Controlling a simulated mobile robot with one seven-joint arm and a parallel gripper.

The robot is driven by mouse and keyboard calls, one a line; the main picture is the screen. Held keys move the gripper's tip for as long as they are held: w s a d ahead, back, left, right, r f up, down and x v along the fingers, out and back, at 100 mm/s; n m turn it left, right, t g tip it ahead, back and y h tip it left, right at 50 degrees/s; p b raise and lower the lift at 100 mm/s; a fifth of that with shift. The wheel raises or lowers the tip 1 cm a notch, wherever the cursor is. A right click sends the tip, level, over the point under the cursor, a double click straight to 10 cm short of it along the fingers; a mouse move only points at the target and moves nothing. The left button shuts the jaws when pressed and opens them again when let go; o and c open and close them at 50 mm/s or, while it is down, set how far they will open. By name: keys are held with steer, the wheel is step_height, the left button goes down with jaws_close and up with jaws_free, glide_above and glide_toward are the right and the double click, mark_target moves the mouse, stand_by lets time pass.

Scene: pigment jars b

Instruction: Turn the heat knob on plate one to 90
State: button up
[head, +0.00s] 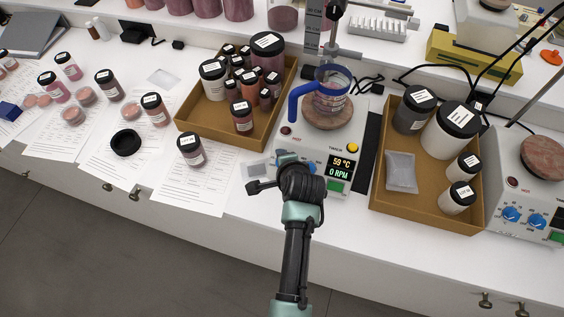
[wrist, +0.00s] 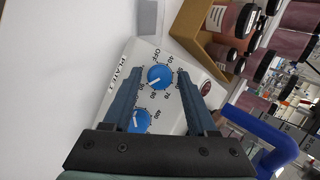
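Plate one (head: 317,152) is the white hotplate in the middle of the head view. Its display (head: 340,167) reads 59 °C and 0 RPM. In the wrist view, its blue heat knob (wrist: 160,77) sits beside the OFF mark and a ring of figures. The knob's white pointer slants to the lower left; the exact figure there is hard to read. A second blue knob (wrist: 137,121) is below it. My gripper (wrist: 159,74) is open, with its fingertips on either side of the heat knob. I cannot tell whether they touch it.
A blue-handled glass vessel (head: 331,93) stands on plate one's round top. A cardboard tray (head: 222,138) with jars is to the left, another tray (head: 431,216) to the right. A second hotplate (head: 530,199) stands at the far right. Papers lie at left.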

steer(key=shift+o, duration=0.3)
steer(key=b+v, duration=0.1)
steer(key=v, duration=1.2)
stand_by(0.4)
steer(key=w+r+n+t+h, duration=0.1)
steer(key=w+r+n+t, duration=0.35)
steer(key=r, duration=0.95)
steer(key=w+r+n+t, duration=0.3)
steer(key=r+t, duration=0.2)
steer(key=r, duration=0.9)
steer(key=s+a+r+n+t, duration=0.1)
steer(key=s+r+n+t, duration=0.3)
steer(key=r, duration=1)
steer(key=s+a+r+n+t, duration=0.1)
steer(key=s+r+n+t, duration=0.3)
steer(key=s+r, duration=0.5)
step_height(320, 180, up, 5)
steer(key=shift+s+f+t+h+b, duration=0.1)
steer(key=shift+s+t+h+b, duration=0.2)
steer(key=shift+t, duration=0.55)
